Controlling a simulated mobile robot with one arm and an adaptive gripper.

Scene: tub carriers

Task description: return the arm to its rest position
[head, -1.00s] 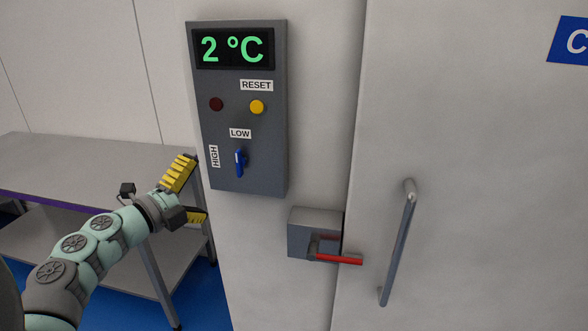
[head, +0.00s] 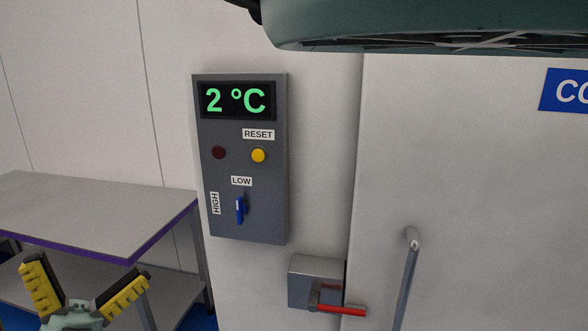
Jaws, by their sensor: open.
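My gripper (head: 84,285) is at the lower left of the head view, with its yellow-padded fingers spread apart and pointing up. It is open and empty, in front of the metal table and apart from the wall panel. A teal and dark part of my own arm (head: 430,25) crosses the top right of the view. The rest of the arm is out of view.
A grey control box (head: 225,225) on the wall reads 2 °C, its blue switch (head: 240,209) upright below LOW. A latch with a red handle (head: 340,309) and a door handle (head: 408,275) are to the right. A metal table (head: 90,215) stands left.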

